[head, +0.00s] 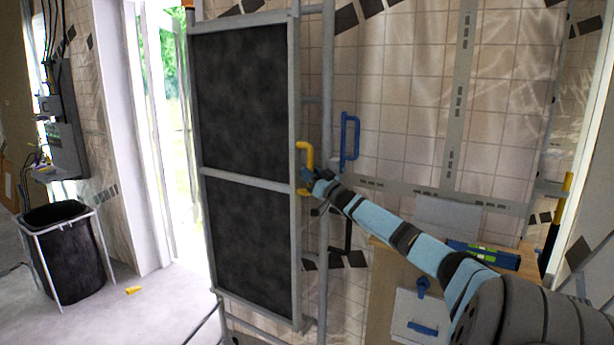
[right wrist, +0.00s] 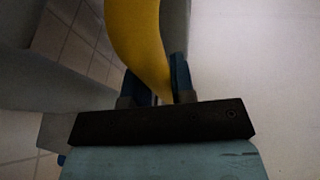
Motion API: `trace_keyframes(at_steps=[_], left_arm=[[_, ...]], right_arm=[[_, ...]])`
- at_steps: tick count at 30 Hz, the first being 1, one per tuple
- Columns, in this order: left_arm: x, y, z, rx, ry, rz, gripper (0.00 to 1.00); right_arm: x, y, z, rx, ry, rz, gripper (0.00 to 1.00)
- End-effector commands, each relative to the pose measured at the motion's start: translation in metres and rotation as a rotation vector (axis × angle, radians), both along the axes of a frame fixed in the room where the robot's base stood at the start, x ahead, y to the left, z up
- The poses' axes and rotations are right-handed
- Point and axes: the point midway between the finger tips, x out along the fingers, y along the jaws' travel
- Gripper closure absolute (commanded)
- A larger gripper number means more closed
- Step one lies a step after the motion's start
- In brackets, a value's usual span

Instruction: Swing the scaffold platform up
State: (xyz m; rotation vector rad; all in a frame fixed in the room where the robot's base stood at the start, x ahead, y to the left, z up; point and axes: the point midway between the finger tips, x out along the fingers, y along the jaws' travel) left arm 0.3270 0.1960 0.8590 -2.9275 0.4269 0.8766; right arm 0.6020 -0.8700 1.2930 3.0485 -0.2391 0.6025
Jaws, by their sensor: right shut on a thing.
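The scaffold platform (head: 245,105) is a black panel in a grey metal frame. It stands upright in the head view, beside the scaffold's grey upright post. A yellow handle (head: 308,150) sits on its right edge. My right gripper (head: 306,180) is at the lower end of this handle. In the right wrist view, the yellow handle (right wrist: 138,35) passes down between the two fingers of my right gripper (right wrist: 158,85), which is shut on it. A blue handle (head: 350,137) is just right of the yellow one, apart from my gripper. My left gripper is not in view.
A black bin bag in a white frame (head: 70,255) stands at the left. A small yellow object (head: 133,290) lies on the floor. A wooden cabinet (head: 385,270) with a level (head: 485,254) on top stands at the right. A bright doorway opens left of the platform.

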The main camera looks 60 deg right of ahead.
Motion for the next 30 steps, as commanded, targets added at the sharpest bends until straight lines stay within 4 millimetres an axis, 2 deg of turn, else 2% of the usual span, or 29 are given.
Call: trace_keyframes(at_steps=[1,8,9,12,30], left_arm=[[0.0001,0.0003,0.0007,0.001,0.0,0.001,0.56],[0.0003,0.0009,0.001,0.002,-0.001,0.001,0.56],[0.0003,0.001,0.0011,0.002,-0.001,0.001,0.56],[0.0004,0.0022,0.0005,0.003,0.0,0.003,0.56],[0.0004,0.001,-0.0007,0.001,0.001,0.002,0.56]], right_arm=[[-0.0023,-0.0068,0.0071,0.007,-0.006,-0.012,1.0],[-0.003,-0.0086,0.0098,0.008,-0.008,-0.016,1.0],[-0.0032,-0.009,0.0103,0.009,-0.009,-0.016,0.72],[-0.0029,-0.0084,0.0103,0.007,-0.009,-0.016,0.52],[-0.0014,-0.0043,0.0039,0.005,-0.003,-0.009,0.52]])
